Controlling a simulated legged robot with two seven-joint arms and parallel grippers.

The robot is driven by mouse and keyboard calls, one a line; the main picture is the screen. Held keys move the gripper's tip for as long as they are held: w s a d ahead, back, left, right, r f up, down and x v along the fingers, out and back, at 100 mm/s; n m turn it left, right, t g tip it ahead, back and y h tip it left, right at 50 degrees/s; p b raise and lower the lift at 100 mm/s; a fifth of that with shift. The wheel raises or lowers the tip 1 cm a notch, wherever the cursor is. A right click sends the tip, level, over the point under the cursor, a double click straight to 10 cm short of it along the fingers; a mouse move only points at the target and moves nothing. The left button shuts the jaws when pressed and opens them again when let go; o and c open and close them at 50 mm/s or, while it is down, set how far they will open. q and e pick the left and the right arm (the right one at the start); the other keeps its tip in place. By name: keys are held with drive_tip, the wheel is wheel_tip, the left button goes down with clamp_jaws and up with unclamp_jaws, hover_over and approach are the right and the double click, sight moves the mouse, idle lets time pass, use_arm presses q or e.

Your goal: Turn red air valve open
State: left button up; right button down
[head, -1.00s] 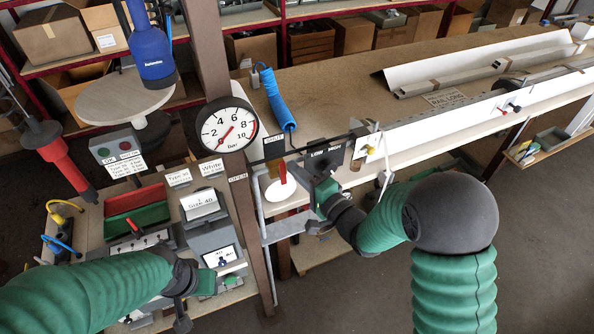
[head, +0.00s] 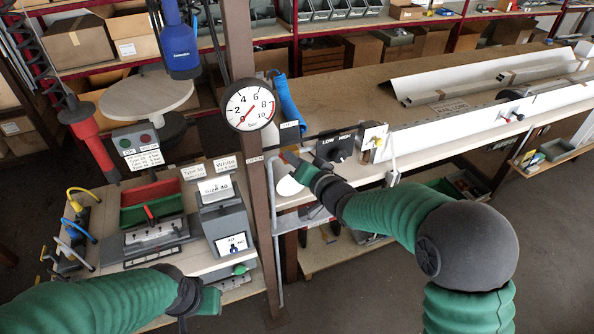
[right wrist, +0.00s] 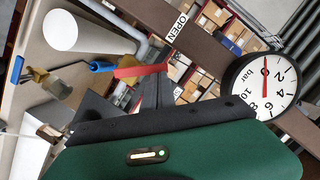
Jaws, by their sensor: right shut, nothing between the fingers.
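The red valve handle (right wrist: 140,70) shows in the right wrist view, beside the OPEN label (right wrist: 178,27). In the head view it is mostly hidden by my right gripper (head: 292,162). My right gripper is shut and empty, and its dark fingertips (right wrist: 150,90) are right at the handle; I cannot tell whether they touch it. The round pressure gauge (head: 248,105) hangs on the brown post, and its red needle points to the low end of the dial. My left gripper (head: 210,300) is over the lower left, in front of the grey device; its fingers are unclear.
The brown post (head: 262,210) stands just left of the right gripper. The SHUT label (head: 289,124) is above it, and a LOW/HIGH switch box (head: 335,146) is to its right. The long bench (head: 345,95) holds white profiles. A red and green bin (head: 152,215) stands on the left table.

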drive_tip(key=shift+s+a+f+n+h+b, duration=0.15)
drive_tip(key=shift+a+f+n+h+b, duration=0.4)
drive_tip(key=shift+b, duration=1.15)
drive_tip(key=shift+s+a+f+n+h+b, duration=0.15)
drive_tip(key=shift+a+f+n+b, duration=0.25)
drive_tip(key=shift+n+b, duration=1)
drive_tip(key=shift+s+a+f+n+h+b, duration=0.25)
drive_tip(key=shift+f+n+b, duration=0.3)
drive_tip(key=shift+b, duration=1.45)
drive_tip(key=shift+a+f, duration=0.15)
